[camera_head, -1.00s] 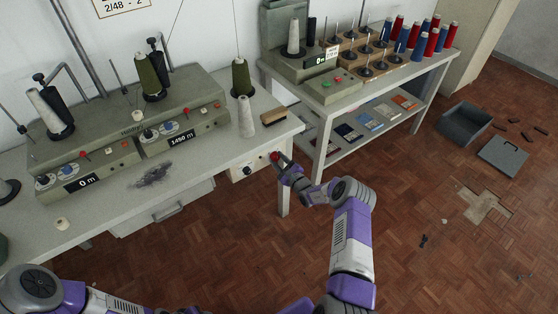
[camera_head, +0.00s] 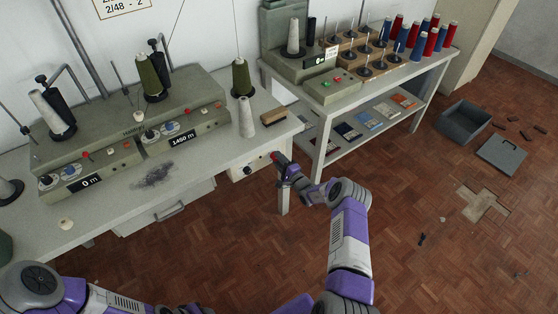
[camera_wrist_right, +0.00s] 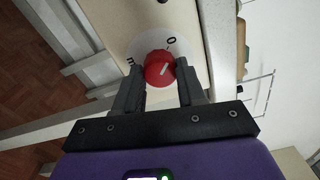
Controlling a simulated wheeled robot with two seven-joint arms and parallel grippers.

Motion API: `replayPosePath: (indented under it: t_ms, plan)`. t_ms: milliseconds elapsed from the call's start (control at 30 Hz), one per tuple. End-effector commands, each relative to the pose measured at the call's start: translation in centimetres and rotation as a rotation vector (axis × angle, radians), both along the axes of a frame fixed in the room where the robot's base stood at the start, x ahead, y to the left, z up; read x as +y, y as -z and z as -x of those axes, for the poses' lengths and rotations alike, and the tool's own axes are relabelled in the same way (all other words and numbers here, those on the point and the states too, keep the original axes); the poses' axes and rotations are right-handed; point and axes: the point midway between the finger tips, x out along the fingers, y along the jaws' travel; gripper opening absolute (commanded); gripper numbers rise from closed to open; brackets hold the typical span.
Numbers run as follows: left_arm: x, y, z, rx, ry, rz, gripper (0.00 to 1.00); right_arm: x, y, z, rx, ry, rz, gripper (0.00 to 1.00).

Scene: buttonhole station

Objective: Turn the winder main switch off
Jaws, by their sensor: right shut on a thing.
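The red switch knob (camera_wrist_right: 159,68) sits on a round white dial (camera_wrist_right: 150,45) on the pale switch box (camera_head: 243,170) under the right end of the winder table. It shows small in the head view, mostly behind my gripper. My right gripper (camera_wrist_right: 160,82) has one finger on each side of the knob and is shut on it; it also shows in the head view (camera_head: 280,161). A white line on the knob points up and slightly right, roughly towards the O mark (camera_wrist_right: 172,41). Another mark (camera_wrist_right: 130,61) is at the dial's left. My left gripper is out of view.
The winder (camera_head: 125,135) stands on the table (camera_head: 215,155) with thread cones and a brush (camera_head: 273,116). A second table (camera_head: 345,98) with spools stands at the right. A grey bin (camera_head: 463,121) is on the floor.

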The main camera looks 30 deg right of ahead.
Motion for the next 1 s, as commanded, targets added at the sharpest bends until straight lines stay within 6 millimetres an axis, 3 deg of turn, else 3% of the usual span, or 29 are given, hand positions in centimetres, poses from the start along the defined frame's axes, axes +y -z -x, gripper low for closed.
replayPosePath:
  t_ms: [567,600,733,1000]
  plan:
    - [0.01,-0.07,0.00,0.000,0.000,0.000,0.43,-0.11,0.10,0.07,0.000,0.002,0.032,0.09]
    - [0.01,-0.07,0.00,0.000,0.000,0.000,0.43,-0.11,0.09,0.07,0.000,0.002,0.031,0.44]
    - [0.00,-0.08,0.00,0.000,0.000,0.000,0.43,-0.09,0.07,0.05,-0.001,0.001,0.030,0.64]
    - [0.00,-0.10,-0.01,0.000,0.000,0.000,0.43,-0.05,0.01,0.07,-0.002,0.000,0.029,0.65]
